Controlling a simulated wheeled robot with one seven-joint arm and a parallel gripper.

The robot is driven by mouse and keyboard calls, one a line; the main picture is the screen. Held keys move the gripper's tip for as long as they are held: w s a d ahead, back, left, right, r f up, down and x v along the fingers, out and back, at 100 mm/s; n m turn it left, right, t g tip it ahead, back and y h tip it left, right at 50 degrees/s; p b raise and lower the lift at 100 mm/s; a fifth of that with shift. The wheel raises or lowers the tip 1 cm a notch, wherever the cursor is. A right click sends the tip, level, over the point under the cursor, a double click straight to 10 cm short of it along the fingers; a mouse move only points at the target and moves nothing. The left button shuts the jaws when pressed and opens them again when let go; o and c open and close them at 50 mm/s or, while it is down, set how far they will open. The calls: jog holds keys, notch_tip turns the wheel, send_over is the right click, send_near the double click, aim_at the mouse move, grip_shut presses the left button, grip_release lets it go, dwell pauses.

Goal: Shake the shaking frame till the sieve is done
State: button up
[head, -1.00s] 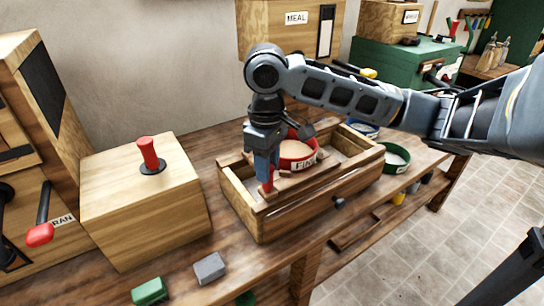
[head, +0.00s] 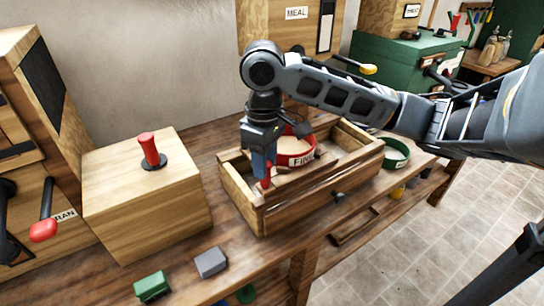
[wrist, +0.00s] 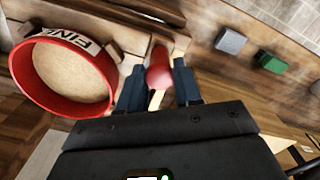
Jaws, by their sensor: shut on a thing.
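The red round sieve (head: 297,159), labelled FINE and holding pale meal, sits on the wooden shaking frame inside an open wooden trough (head: 325,190). In the wrist view the sieve (wrist: 72,72) is at the left, its pale layer looking fairly even. The frame's red upright handle (head: 265,184) stands at the trough's left end; it also shows in the wrist view (wrist: 158,70). My gripper (head: 261,172) points down and is shut on this handle. In the wrist view its fingers (wrist: 157,88) lie on both sides of the handle. Much of the frame is hidden by my arm and the sieve.
A grey block (head: 210,262) and a green block (head: 152,287) lie near the front edge. A green-rimmed sieve (head: 396,155) stands right of the trough. A MEAL bin (head: 285,40) is behind.

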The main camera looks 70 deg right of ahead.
jog(key=s+d, duration=0.1)
jog(key=d, duration=0.1)
jog(key=s+d+b, duration=0.1)
jog(key=s+d, duration=0.1)
jog(key=d, duration=0.1)
jog(key=shift+s, duration=0.2)
jog(key=shift+a, duration=0.1)
jog(key=w+a+p, duration=0.3)
jog(key=w+a, duration=0.3)
jog(key=a, duration=0.3)
jog(key=shift+w+a, duration=0.2)
jog(key=shift+w, duration=0.05)
dwell(0.6)
jog(key=o, duration=1)
jog(key=shift+a, duration=0.1)
jog(key=shift+r+p, duration=1.1)
jog(key=shift+r, duration=3.4)
